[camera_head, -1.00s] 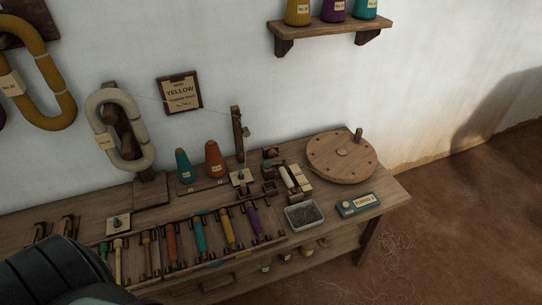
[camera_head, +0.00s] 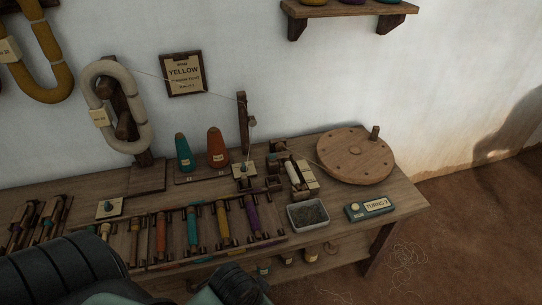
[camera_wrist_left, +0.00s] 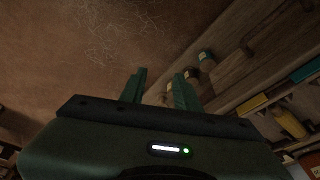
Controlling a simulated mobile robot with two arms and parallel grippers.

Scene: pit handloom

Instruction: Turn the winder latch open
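The winder (camera_head: 292,171) stands on the bench in the head view, with a pale bobbin on it and small wooden blocks around it. A large round wooden wheel (camera_head: 355,155) with a peg handle is to its right. The latch is too small to tell apart from the winder's other parts. My left gripper (camera_wrist_left: 160,74) is open and empty in the left wrist view, its two green fingers apart above the floor beside the bench. In the head view my dark arm fills the lower left, and its fingers do not show. My right gripper is not in view.
A grey tray (camera_head: 307,214) and a teal counter box marked "TURNS" (camera_head: 371,209) lie at the bench's front right. A rack of coloured bobbins (camera_head: 192,228) lines the front. Two cones (camera_head: 217,147) and a thread post (camera_head: 243,124) stand behind. A shelf (camera_head: 347,10) hangs above.

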